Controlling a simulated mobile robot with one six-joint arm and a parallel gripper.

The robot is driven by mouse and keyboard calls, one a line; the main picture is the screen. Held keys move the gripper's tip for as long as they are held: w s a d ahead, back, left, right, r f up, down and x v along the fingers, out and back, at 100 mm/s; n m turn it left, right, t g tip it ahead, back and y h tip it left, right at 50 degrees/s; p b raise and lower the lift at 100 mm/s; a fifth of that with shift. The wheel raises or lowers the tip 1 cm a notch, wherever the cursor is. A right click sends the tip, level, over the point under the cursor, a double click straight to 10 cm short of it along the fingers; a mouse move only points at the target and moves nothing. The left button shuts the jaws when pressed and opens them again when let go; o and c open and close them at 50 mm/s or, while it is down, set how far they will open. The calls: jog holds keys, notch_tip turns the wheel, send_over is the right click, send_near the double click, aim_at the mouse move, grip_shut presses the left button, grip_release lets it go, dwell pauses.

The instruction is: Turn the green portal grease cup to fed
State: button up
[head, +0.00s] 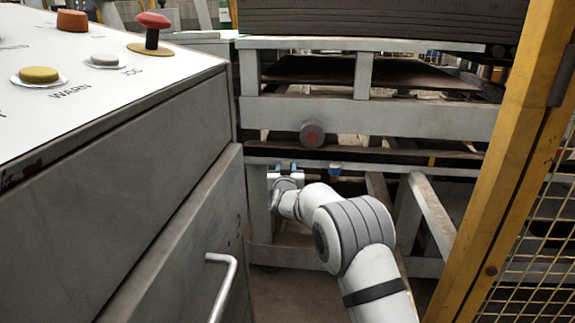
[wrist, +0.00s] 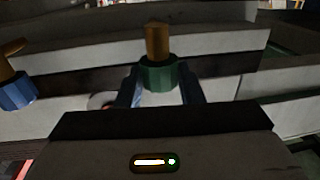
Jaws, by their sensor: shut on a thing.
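The green grease cup (wrist: 158,75) shows in the wrist view with a brass-coloured stem standing up from it. My gripper (wrist: 160,86) has its two blue fingers on either side of the green cup, shut on it. In the head view my gripper (head: 286,168) is at the grey frame, low in the middle. The green cup cannot be made out there, as the gripper hides it. No marking for fed is readable in either view.
A blue cup (wrist: 16,92) with an orange-brown top is beside the gripper; it also shows in the head view (head: 335,170). A dark round knob (head: 312,134) sits above. A grey control cabinet (head: 150,160) stands left, and a yellow guard post (head: 505,170) right.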

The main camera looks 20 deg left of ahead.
jog(key=h+p, duration=0.1)
jog(key=m+h+p, duration=0.1)
jog(key=p, duration=0.1)
jog(key=m+h+p, duration=0.1)
jog(key=shift+s+a+r+t+p, duration=0.1)
jog(key=shift+a+r+t+p, duration=0.15)
jog(key=shift+r+t+p, duration=0.15)
jog(key=m+h+p, duration=0.2)
jog(key=h+p, duration=0.2)
jog(key=shift+a+f+m+h, duration=0.15)
jog(key=shift+f+m+h, duration=0.15)
jog(key=shift+m+h, duration=0.1)
jog(key=shift+h+p, duration=0.3)
jog(key=shift+p, duration=0.05)
jog(key=o, duration=1)
notch_tip(320, 180, up, 10)
jog(key=p, duration=0.3)
